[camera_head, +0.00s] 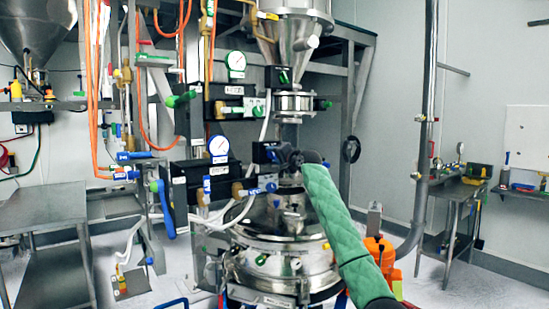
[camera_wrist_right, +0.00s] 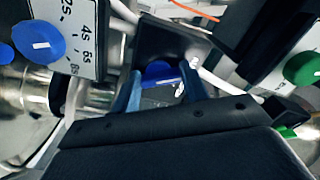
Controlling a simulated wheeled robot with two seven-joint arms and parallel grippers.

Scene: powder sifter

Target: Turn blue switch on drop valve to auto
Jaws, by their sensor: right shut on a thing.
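The blue switch (camera_wrist_right: 158,71) sits on a dark control box (camera_wrist_right: 170,42) in the right wrist view. My right gripper (camera_wrist_right: 160,90) has its two blue-grey fingers on either side of the switch and is shut on it. In the head view my right gripper (camera_head: 281,157) is at the black box (camera_head: 262,152) on the column above the round sifter. It hides most of the switch there. The auto marking and the switch's exact setting cannot be read. My left gripper is in neither view.
A blue dial (camera_wrist_right: 38,41) and a green knob (camera_wrist_right: 302,69) flank the switch in the wrist view. The steel sifter (camera_head: 280,262) stands below the gripper. Gauges, valves and hoses crowd the left. A vertical pipe (camera_head: 429,100) stands to the right.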

